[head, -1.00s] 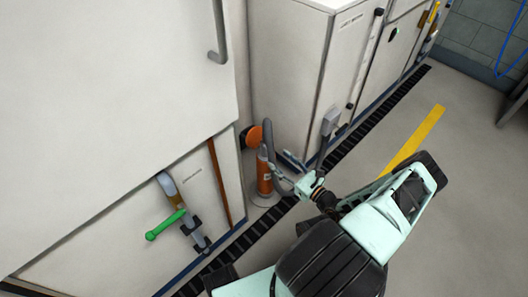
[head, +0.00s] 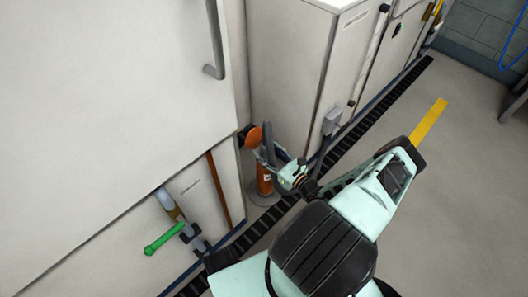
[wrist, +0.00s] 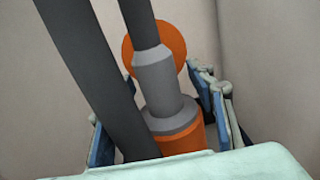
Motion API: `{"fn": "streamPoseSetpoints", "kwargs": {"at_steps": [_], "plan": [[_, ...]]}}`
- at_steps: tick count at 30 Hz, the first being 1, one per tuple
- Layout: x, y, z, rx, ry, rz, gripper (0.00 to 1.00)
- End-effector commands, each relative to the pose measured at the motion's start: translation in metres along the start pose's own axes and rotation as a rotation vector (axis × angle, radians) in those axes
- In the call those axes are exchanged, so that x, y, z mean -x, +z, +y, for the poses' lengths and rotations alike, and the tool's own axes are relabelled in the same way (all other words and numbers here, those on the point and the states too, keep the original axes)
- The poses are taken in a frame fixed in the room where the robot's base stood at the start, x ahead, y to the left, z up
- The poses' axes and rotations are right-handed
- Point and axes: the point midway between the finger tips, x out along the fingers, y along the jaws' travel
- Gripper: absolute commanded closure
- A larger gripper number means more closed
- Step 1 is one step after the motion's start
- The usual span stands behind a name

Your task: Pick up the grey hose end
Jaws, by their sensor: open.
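The grey hose end (wrist: 158,82) stands upright in the middle of the wrist view, on top of an orange cylinder (wrist: 182,140). A dark hose (wrist: 138,22) rises from it. In the head view, the orange cylinder (head: 265,181) stands on the floor by the cabinets, with the grey hose end (head: 267,143) above it. My gripper (head: 270,157) is open, its fingers reaching to this upper part. In the wrist view, my gripper (wrist: 158,122) has one finger on each side of the hose end. Contact cannot be told.
A second dark hose length (wrist: 92,65) runs inside the left finger. An orange round part (wrist: 177,48) is behind the hose end. White cabinets (head: 288,70) stand close behind. A green handle (head: 163,240) sticks out at left. The floor (head: 460,200) at right is clear.

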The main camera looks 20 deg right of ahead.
Motion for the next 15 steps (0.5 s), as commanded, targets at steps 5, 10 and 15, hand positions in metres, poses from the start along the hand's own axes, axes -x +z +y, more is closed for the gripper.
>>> {"fn": "streamPoseSetpoints", "kwargs": {"at_steps": [5, 10, 15], "plan": [[0.0001, -0.0003, 0.0, 0.0, 0.0, 0.0, 0.57], [0.0001, -0.0002, -0.0001, 0.0, 0.0, 0.0, 0.76], [0.0002, -0.0002, 0.0, 0.0, 0.0, 0.0, 0.95]]}}
